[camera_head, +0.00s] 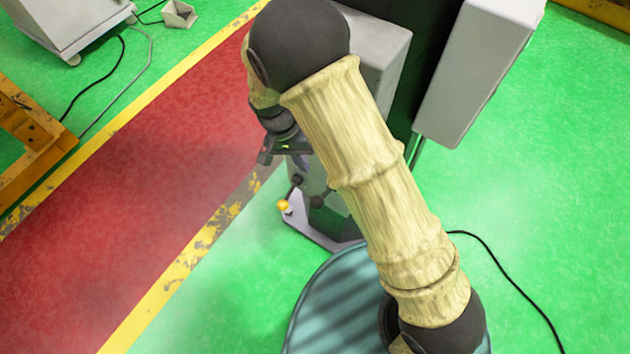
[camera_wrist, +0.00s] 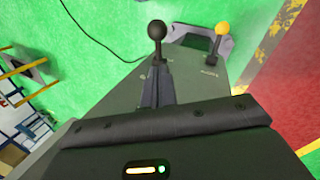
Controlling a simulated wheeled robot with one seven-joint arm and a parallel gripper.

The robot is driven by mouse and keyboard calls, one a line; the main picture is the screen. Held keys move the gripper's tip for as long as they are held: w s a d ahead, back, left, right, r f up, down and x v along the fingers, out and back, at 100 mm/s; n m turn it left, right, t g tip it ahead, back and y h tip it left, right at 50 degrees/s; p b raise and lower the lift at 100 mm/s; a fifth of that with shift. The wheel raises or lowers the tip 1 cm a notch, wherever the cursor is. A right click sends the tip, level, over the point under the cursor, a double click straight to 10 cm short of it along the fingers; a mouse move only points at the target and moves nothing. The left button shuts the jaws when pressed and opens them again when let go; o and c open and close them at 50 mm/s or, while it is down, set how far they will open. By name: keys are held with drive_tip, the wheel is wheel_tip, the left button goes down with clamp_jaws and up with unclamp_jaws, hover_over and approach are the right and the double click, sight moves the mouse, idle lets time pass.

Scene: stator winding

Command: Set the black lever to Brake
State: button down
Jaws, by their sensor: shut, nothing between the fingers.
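The black lever (camera_wrist: 157,31) has a round black knob and stands at the upper middle of the wrist view. A dark knob that looks like the same lever shows in the head view (camera_head: 317,201), below my wrist. My gripper (camera_wrist: 158,72) is shut and empty. Its fingertips point at the lever's shaft, just below the knob in the picture; I cannot tell whether they touch it. In the head view the fingers are mostly hidden by my wrist. Small labels on the grey panel (camera_wrist: 190,88) are too small to read, so the lever's setting is unclear.
A yellow-knobbed lever (camera_wrist: 221,29) stands to the right of the black one on the same machine. It also shows in the head view (camera_head: 283,205). A black cable (camera_head: 515,285) lies on the green floor. A red walkway (camera_head: 130,205) with yellow edges runs on the left.

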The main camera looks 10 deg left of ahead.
drive_tip(key=shift+s, duration=0.1)
drive_tip(key=p, duration=0.3)
hover_over(325, 195)
drive_tip(key=a, duration=0.3)
wheel_tip(325, 195, down, 10)
drive_tip(key=shift+s+r, duration=0.25)
drive_tip(key=shift+w, duration=0.1)
